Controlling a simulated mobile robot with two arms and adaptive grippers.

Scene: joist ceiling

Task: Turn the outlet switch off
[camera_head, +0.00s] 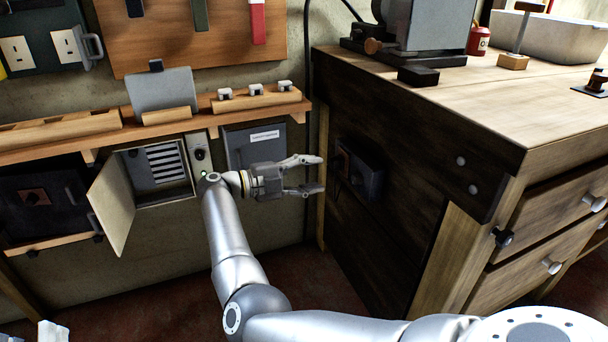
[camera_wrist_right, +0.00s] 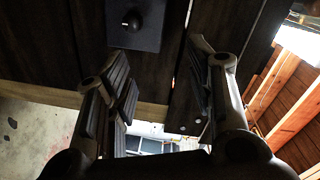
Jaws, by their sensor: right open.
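A dark switch box (camera_head: 360,172) with a brownish plate is fixed to the dark side panel of the workbench. In the right wrist view, a dark square box with a round black knob (camera_wrist_right: 132,20) shows at the top, left of centre; whether it is on or off I cannot tell. My right gripper (camera_head: 322,174) is open and empty, its fingers pointing right toward the switch box, with a gap between them. In the right wrist view, my gripper's two fingers (camera_wrist_right: 160,50) are spread apart below the knob.
The workbench (camera_head: 500,110) fills the right, with a grey machine (camera_head: 420,35) on top. Behind my arm are an open breaker panel (camera_head: 167,165), its door (camera_head: 112,208) swung out, and a wall shelf (camera_head: 60,145). A dark cable (camera_head: 307,110) runs down the wall.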

